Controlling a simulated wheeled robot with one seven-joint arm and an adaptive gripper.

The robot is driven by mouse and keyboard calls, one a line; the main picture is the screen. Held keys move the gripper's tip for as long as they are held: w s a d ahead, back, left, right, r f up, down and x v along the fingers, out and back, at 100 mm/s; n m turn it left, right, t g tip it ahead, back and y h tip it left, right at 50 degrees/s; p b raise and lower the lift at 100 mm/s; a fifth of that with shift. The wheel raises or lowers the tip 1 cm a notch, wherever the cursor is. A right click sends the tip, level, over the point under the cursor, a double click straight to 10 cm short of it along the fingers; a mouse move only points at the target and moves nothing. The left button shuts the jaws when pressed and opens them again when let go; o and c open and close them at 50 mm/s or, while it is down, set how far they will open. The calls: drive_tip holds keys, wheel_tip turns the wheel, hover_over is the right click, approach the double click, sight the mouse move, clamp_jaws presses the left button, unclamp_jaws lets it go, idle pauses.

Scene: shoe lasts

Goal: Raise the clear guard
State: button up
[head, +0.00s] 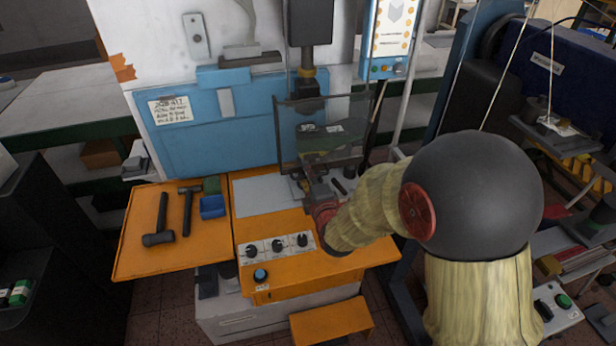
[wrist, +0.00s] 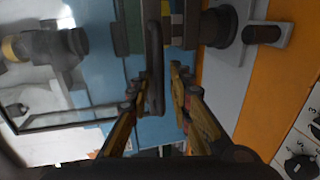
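The clear guard (head: 291,132) is a see-through pane with a dark frame, hanging down in front of the press head in the head view. In the wrist view, turned sideways, the guard (wrist: 100,72) fills the left side. A dark bar that looks like its handle (wrist: 155,62) lies between my fingers. My gripper (head: 308,176) is at the guard's lower edge in the head view. The wrist view shows my gripper (wrist: 158,82) open, with one finger on each side of the bar. I cannot tell whether either finger touches it.
The orange machine table (head: 275,287) holds several black knobs. An orange side shelf (head: 135,255) at left carries two hammers (head: 160,222) and a blue box (head: 212,207). A blue control panel (head: 385,68) hangs right of the guard. The press head (head: 309,85) stands behind the pane.

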clamp_jaws()
idle(0.6)
